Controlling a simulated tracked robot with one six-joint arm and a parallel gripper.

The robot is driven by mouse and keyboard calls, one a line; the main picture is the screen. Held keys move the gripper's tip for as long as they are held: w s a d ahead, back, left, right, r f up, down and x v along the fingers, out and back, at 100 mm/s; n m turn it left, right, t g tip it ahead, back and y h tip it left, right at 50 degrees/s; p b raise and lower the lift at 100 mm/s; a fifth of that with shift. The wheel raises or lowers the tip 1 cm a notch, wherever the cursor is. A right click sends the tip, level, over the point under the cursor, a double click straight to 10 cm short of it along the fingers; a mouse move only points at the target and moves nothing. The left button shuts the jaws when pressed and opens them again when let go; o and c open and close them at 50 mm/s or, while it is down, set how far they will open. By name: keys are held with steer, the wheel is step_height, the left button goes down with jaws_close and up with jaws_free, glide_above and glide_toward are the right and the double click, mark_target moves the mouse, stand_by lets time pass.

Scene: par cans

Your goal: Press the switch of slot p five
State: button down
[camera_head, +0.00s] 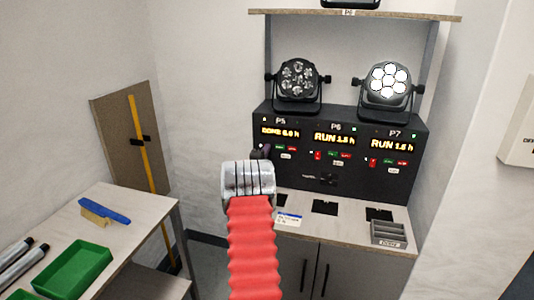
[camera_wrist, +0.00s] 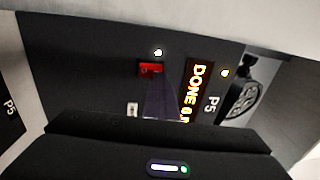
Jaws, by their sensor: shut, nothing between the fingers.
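The black panel (camera_head: 350,185) carries the P5, P6 and P7 sections. The P5 display (camera_head: 280,132) reads DONE with an hour figure; it also shows sideways in the wrist view (camera_wrist: 198,90). A red switch (camera_wrist: 150,69) sits beside it with a white light (camera_wrist: 158,52) above; in the head view my gripper hides this spot. My gripper (camera_head: 261,152) is shut and empty in front of the P5 section. In the wrist view its dark fingers (camera_wrist: 160,82) end right by the red switch, partly overlapping it; I cannot tell whether they touch.
An unlit lamp (camera_head: 298,78) stands above P5 and a lit lamp (camera_head: 389,82) above P7. P6 (camera_head: 334,139) and P7 (camera_head: 392,145) displays read RUN. A grey tray (camera_head: 388,233) sits on the counter. A green bin (camera_head: 75,268) is on the left table.

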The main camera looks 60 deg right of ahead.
steer(key=shift+s, duration=0.15)
steer(key=r+v, duration=0.3)
steer(key=v, duration=1)
steer(key=shift+a, duration=0.45)
